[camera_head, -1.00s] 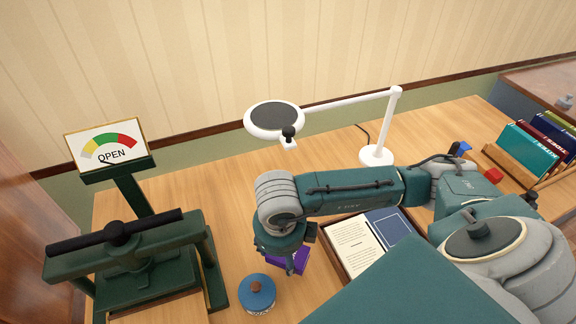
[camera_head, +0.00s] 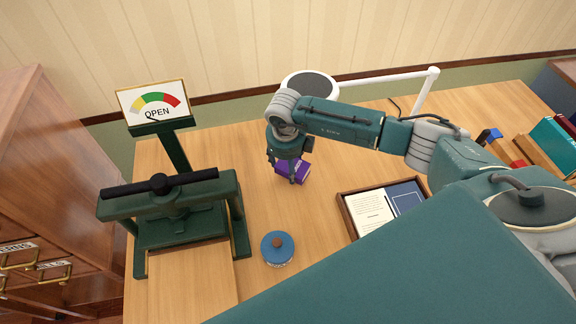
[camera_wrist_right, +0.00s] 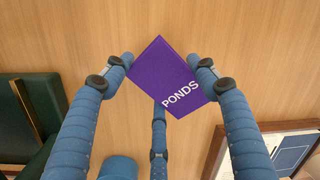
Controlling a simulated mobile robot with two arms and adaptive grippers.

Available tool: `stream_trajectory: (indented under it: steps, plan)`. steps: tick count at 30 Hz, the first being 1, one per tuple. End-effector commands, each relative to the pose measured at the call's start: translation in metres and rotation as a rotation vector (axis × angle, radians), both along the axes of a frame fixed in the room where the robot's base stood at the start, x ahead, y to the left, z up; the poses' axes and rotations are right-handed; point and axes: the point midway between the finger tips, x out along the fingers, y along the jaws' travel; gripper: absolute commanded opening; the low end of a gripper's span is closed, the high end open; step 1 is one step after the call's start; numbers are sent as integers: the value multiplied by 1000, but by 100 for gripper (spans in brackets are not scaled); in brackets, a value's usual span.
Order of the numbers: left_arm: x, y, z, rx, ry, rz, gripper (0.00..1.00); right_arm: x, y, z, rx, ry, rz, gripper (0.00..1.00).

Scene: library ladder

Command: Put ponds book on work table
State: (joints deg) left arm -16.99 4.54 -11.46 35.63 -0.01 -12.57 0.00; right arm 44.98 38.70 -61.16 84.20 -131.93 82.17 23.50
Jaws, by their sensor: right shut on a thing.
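The purple ponds book (camera_head: 296,168) is in my right gripper (camera_head: 289,174), over the left-middle part of the wooden work table (camera_head: 255,205). In the right wrist view, the ponds book (camera_wrist_right: 163,78) is between the blue fingers of the right gripper (camera_wrist_right: 162,68), with its white title readable and its cover tilted in the picture. The gripper is shut on it. Whether the book touches the tabletop cannot be told. My left gripper is not in view.
A green press (camera_head: 180,215) stands left, with a gauge sign (camera_head: 155,102) reading OPEN. A blue round tin (camera_head: 277,248) sits in front of the book. A framed tray (camera_head: 347,207) lies right. A white lamp (camera_head: 310,84) stands behind. Bare wood surrounds the book.

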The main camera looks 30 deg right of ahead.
Motion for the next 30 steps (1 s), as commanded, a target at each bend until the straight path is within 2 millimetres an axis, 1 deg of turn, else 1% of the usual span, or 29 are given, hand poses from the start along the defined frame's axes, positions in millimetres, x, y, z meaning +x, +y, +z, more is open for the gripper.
stream_trajectory:
  steps: [1,4,7,11,12,15,25,28,30]
  plan:
    - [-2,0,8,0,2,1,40,-2,1,-5,1,5,0,25]
    - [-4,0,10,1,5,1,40,-1,0,-15,1,1,0,25]
    - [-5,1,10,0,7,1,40,0,1,-19,1,-1,1,25]
    - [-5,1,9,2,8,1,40,0,1,-19,1,-1,1,25]
    - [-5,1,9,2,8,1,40,-1,1,-19,1,0,1,60]
    - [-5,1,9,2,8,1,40,-1,0,-19,1,0,1,78]
    - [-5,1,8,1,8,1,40,-1,1,-17,0,-1,1,78]
    - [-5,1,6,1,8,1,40,-1,1,-8,1,-2,0,78]
    - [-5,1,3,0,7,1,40,-2,3,3,2,-2,1,78]
